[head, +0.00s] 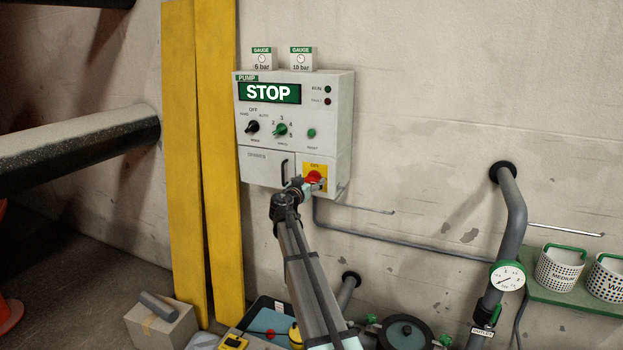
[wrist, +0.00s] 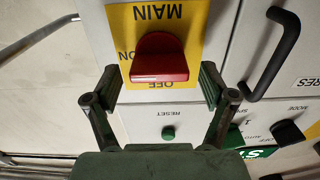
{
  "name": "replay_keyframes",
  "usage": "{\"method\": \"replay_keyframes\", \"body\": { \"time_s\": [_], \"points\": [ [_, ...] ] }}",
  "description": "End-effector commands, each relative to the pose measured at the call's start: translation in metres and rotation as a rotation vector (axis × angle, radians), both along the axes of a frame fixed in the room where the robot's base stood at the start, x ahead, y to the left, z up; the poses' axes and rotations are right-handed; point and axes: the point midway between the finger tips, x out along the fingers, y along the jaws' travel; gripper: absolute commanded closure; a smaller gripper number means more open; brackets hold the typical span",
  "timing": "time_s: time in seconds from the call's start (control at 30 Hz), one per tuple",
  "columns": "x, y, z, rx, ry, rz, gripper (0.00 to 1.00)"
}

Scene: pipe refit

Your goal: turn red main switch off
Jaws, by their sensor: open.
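The red main switch (head: 314,177) sits on a yellow plate (head: 305,168) at the lower right of the grey pump box. In the wrist view the picture is upside down, and the red switch handle (wrist: 158,60) is wide and lies level across the yellow plate (wrist: 200,20). The plate reads MAIN, with ON at its left and OFF beneath the handle. My gripper (wrist: 158,80) is open and empty, one finger on each side of the handle, with gaps showing. In the head view my gripper (head: 312,186) partly covers the switch and plate.
The pump box (head: 344,110) carries a STOP display (head: 269,93), a black mode knob (head: 252,128), a green speed knob (head: 280,130) and a green reset button (head: 311,133). A black spares-door handle (wrist: 275,55) stands out beside the switch. Yellow boards (head: 217,150) stand left of the box.

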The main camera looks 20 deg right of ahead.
Motion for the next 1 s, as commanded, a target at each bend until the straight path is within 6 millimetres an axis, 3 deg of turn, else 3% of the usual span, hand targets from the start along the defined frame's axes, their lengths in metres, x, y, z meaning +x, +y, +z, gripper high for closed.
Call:
{"method": "replay_keyframes", "body": {
  "time_s": [0.47, 0.57, 0.63, 0.67, 1.0],
  "points": [
    [0.0088, -0.0106, -0.0001, -0.001, 0.001, -0.001, 0.17],
    [0.0089, -0.0106, -0.0001, 0.000, 0.000, -0.001, 0.45],
    [0.0089, -0.0104, 0.0000, 0.000, 0.000, -0.001, 0.70],
    [0.0089, -0.0104, 0.0000, 0.000, 0.000, -0.001, 0.77],
    [0.0092, -0.0105, -0.0008, -0.014, 0.014, -0.001, 0.77]
  ]
}}
